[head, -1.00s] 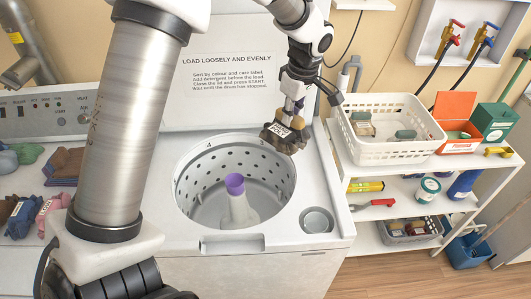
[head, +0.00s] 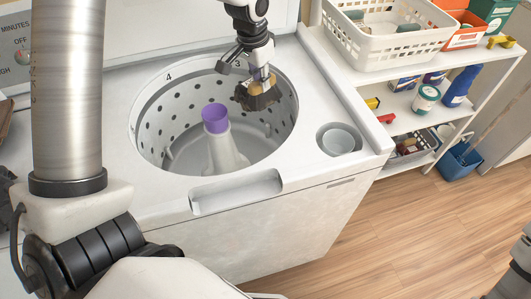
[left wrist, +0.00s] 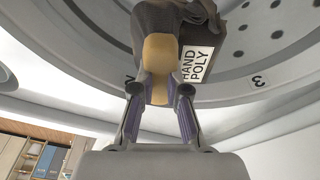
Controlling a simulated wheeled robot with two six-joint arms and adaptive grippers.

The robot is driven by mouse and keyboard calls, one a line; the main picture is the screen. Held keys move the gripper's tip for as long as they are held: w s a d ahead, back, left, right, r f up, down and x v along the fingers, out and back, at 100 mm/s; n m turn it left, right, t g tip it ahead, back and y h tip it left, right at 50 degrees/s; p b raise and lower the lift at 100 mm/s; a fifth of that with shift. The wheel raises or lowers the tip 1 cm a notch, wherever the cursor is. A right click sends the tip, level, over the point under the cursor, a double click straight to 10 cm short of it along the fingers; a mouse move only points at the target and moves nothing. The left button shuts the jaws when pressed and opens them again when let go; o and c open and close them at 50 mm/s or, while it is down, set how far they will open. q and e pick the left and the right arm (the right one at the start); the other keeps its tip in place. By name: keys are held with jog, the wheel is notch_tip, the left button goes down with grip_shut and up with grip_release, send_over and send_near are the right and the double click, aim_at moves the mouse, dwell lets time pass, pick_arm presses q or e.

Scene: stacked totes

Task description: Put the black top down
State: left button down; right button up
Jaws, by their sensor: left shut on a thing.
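The black top (head: 262,101) is a dark bundle with a tan patch. It hangs in my left gripper (head: 262,78) at the right rear of the open washer drum (head: 165,140), near the number 3 on the rim. In the left wrist view the two fingers (left wrist: 160,82) are closed on the tan part of the top (left wrist: 150,20), and a white tag reads HAND POLY. The drum wall with its holes shows behind the top. I cannot tell whether the top touches the wall. My right gripper is not in view.
A purple-capped agitator (head: 216,118) stands in the middle of the drum. A round cup (head: 340,140) is set in the washer's top at right. A white shelf unit (head: 400,103) with a white basket (head: 395,45) stands to the right. The wooden floor (head: 380,220) is clear.

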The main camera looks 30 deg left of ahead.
aim_at(260, 97)
pick_arm(q)
jog(key=f+m+b, duration=0.1)
jog(key=f+m, duration=0.1)
jog(key=m, duration=0.1)
jog(key=f+m+b, duration=0.1)
jog(key=f+m, duration=0.1)
jog(key=m, duration=0.2)
jog(key=f+m+g+h+b, duration=0.1)
jog(key=f+m+b, duration=0.1)
jog(key=m, duration=0.1)
jog(key=shift+s+d+f+m, duration=0.15)
jog(key=shift+s+f+m, duration=0.1)
jog(key=shift+f+m, duration=0.15)
notch_tip(260, 97, down, 17)
jog(key=m+g+b, duration=0.2)
jog(key=m+b, duration=0.3)
jog(key=m, duration=0.7)
jog(key=shift+s+r+m, duration=0.15)
jog(key=shift+m, duration=0.15)
jog(key=shift+f+b, duration=0.45)
jog(key=shift+f, duration=0.15)
jog(key=c, duration=1.2)
grip_release()
